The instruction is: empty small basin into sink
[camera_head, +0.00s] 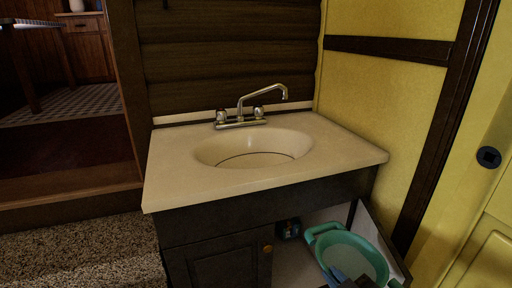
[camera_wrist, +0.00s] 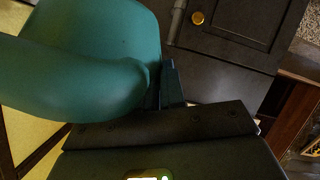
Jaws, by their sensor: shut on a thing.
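The small basin (camera_head: 352,255) is teal green with looped handles, low at the right in the head view, in front of the open cabinet. Its big curved rim or handle (camera_wrist: 65,80) fills the left of the wrist view. My gripper (camera_wrist: 167,85) is shut on the basin's edge there; it also shows partly at the bottom of the head view (camera_head: 343,279). The basin looks tilted, and I see no contents clearly. The sink (camera_head: 252,149) is a cream oval bowl set in a pale counter, with a chrome faucet (camera_head: 242,118) behind it. The basin is below the counter, apart from the sink.
A yellow wall (camera_head: 388,95) with dark trim bounds the right. Carpet (camera_head: 75,250) lies clear at left. The counter top is bare.

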